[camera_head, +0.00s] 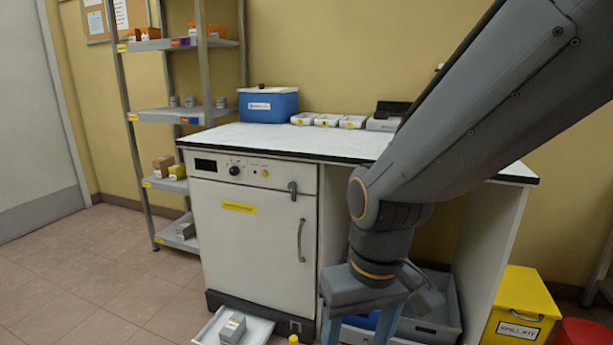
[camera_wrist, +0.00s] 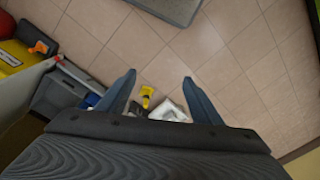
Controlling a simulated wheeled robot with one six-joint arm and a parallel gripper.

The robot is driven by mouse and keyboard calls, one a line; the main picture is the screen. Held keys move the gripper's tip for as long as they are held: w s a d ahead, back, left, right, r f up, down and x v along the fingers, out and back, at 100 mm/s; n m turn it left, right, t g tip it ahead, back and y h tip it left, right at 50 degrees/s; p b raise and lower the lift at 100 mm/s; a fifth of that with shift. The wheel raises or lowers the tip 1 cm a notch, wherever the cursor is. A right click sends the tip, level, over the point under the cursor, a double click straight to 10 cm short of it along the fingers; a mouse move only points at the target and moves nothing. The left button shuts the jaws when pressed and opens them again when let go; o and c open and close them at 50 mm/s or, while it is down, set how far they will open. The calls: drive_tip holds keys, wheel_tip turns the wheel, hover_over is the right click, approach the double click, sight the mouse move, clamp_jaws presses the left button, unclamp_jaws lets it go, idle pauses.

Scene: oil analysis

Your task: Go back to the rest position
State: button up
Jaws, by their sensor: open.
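My gripper (camera_head: 357,335) hangs low in front of the bench, pointing down, with its blue fingers apart. In the wrist view the two fingers (camera_wrist: 158,77) are spread, with nothing held between them. The floor shows beyond them. My arm comes in from the upper right and covers part of the bench and the space under it.
The bench (camera_head: 280,143) carries a blue box (camera_head: 268,106) and small white trays. A white floor tray (camera_head: 258,333) holds a grey box (camera_head: 233,328). A grey bin (camera_head: 447,330) sits under the bench. A yellow spill kit (camera_head: 518,312) stands right. Left floor is clear.

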drive_tip(key=s+d+r+m+p, duration=0.2)
drive_tip(key=d+r+p, duration=0.9)
drive_tip(key=p, duration=0.7)
wheel_tip(320, 180, up, 4)
drive_tip(key=shift+s+d+f+m+h, duration=0.2)
drive_tip(key=shift+d+m+h, duration=0.2)
drive_tip(key=shift+m, duration=0.3)
